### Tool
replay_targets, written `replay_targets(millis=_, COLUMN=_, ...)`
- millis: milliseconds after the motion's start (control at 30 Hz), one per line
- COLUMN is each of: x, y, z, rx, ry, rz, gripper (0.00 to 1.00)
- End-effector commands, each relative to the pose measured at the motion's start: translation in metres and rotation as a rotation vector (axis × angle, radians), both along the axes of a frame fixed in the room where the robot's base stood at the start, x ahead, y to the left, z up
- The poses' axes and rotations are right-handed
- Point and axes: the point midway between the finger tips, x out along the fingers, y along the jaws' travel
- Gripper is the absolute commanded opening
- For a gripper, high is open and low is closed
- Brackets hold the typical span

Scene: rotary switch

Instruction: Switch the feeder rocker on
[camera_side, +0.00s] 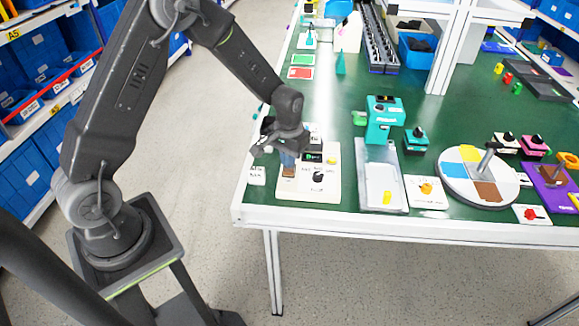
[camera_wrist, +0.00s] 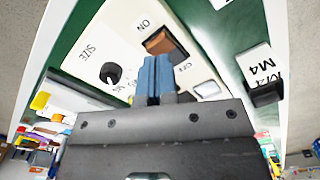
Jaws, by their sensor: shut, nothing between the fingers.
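The feeder rocker (camera_wrist: 160,43) is brown-orange in a dark slot on a white panel (camera_side: 300,199). In the wrist view, "ON" is printed beyond its upper-left end and "OFF" beside its lower-right side. Part of the rocker also shows in the side view (camera_side: 289,172). My gripper (camera_wrist: 154,62) is shut and empty, its blue fingers together. The fingertips are just short of the rocker in the wrist view and low over the panel in the side view (camera_side: 287,166). I cannot tell whether they touch it, nor which way the rocker is tipped.
A black SIZE knob (camera_wrist: 110,73) stands left of the fingers on the same panel. An M4 card (camera_side: 257,175) lies left of the panel. A clear tray (camera_side: 378,185) is to the right.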

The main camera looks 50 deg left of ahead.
Motion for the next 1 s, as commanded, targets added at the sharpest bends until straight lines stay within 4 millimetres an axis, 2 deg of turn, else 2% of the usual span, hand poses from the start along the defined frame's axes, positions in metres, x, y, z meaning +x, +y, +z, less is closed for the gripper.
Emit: replay_targets(millis=1000, x=0.0002, y=0.0001, z=-0.0067, rx=0.000, ry=0.000, rz=0.000, gripper=0.00)
